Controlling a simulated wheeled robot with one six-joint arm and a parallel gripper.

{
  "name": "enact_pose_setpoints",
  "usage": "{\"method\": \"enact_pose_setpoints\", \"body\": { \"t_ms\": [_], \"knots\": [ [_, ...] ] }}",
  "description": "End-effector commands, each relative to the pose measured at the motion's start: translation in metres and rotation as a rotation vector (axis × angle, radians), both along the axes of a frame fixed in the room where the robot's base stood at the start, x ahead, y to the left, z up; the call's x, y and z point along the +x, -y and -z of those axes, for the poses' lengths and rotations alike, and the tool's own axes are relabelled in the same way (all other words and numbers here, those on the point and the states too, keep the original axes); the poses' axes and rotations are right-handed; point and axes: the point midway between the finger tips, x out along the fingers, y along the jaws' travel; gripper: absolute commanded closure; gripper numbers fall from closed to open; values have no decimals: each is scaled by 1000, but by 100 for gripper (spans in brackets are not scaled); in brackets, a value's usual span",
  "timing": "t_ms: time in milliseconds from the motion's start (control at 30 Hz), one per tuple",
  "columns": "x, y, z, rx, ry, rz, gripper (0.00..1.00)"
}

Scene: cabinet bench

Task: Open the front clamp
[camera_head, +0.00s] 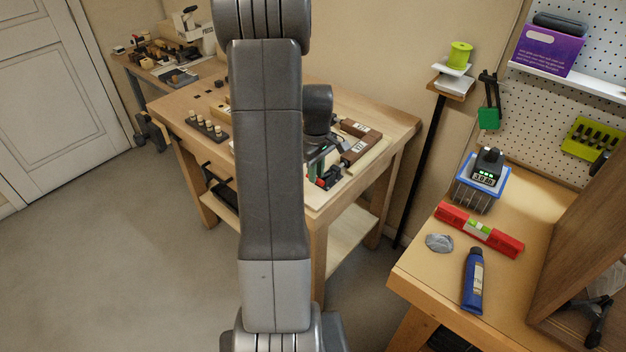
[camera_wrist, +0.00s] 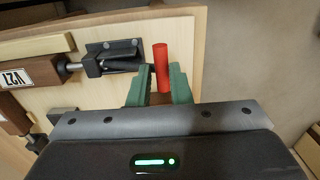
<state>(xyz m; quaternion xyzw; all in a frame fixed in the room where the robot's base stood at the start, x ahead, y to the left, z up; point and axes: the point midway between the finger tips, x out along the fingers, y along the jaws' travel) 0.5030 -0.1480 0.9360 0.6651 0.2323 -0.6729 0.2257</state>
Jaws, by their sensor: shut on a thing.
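The front clamp (camera_wrist: 115,58) is a black metal toggle clamp on a pale board, with a red handle (camera_wrist: 161,62). Its plunger reaches left to a brown block marked V21 (camera_wrist: 30,75) in the wrist view. My gripper (camera_wrist: 157,82) has green fingers, shut on the red handle, which sticks out past them. In the head view the clamp (camera_head: 333,176) sits at the near right corner of the wooden bench, and my gripper (camera_head: 317,160) is there, partly hidden by my arm. The clamp's exact open or closed position is hard to tell.
The wooden bench (camera_head: 385,112) also holds a dark strip with pale pegs (camera_head: 205,125). At right, another bench (camera_head: 425,265) carries a red level (camera_head: 478,229), a blue tube (camera_head: 473,280) and a blue container (camera_head: 482,190). Open floor lies at left.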

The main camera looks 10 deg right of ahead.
Motion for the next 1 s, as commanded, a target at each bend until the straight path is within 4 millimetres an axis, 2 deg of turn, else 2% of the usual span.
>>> {"method": "enact_pose_setpoints", "body": {
  "t_ms": [367,633,1000],
  "knots": [
    [4,3,-6,-7,12,-2,92],
    [10,10,-19,-9,17,-2,87],
    [12,11,-20,-9,18,-3,86]
  ]
}}
